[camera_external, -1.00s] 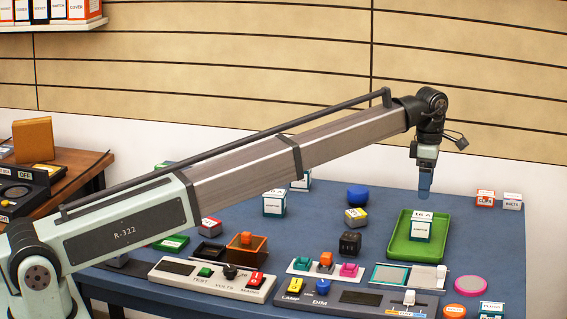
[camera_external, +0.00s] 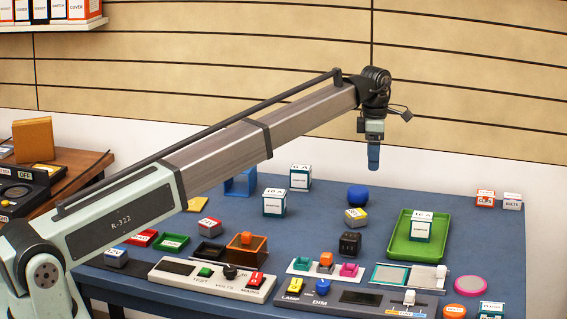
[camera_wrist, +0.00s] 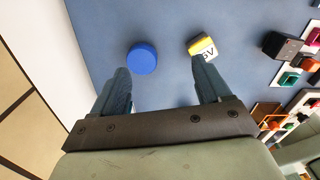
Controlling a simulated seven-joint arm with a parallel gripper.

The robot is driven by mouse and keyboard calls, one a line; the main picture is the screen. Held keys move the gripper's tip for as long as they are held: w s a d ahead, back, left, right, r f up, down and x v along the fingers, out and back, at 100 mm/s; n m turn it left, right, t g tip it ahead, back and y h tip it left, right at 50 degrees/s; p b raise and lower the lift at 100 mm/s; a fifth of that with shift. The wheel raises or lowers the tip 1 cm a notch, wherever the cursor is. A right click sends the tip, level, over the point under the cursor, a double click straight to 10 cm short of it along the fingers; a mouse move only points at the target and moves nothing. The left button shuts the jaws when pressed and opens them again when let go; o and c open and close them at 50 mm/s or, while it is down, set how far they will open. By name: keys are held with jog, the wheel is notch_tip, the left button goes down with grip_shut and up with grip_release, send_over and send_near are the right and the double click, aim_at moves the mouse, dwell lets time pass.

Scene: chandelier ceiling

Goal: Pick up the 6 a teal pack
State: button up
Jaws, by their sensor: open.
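The teal and white pack (camera_external: 300,179), whose top label appears to read 6 A, stands upright at the back of the blue table. A similar pack (camera_external: 274,204) labelled 10 A stands in front of it and to its left. Another pack (camera_external: 422,228), labelled 16 A, sits in the green tray (camera_external: 399,243). My gripper (camera_external: 374,160) is open and empty, raised above the back of the table, to the right of the 6 A pack.
A blue round object (camera_external: 358,195) and a yellow and white block (camera_external: 356,217) lie below my gripper. A blue open frame (camera_external: 241,183) is left of the 6 A pack. Control panels (camera_external: 212,279) line the table front. A wall (camera_external: 470,140) rises behind.

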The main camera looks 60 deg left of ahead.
jog(key=s+a+r+n, duration=0.1)
jog(key=s+a, duration=0.2)
jog(key=a, duration=0.5)
jog(key=s+a+n, duration=0.1)
jog(key=s+a, duration=0.2)
jog(key=a, duration=0.6)
jog(key=m, duration=0.5)
send_over(301, 167)
jog(key=m, duration=1.4)
jog(key=f+m, duration=0.2)
jog(key=m, duration=0.4)
jog(key=f+m, duration=0.3)
jog(key=m, duration=0.4)
jog(key=f+m, duration=0.2)
jog(key=m, duration=0.5)
jog(key=shift+s+f, duration=0.4)
jog(key=shift+w+f, duration=0.2)
jog(key=shift+f, duration=1.2)
jog(key=shift+w+f, duration=0.15)
jog(key=shift+f, duration=1.2)
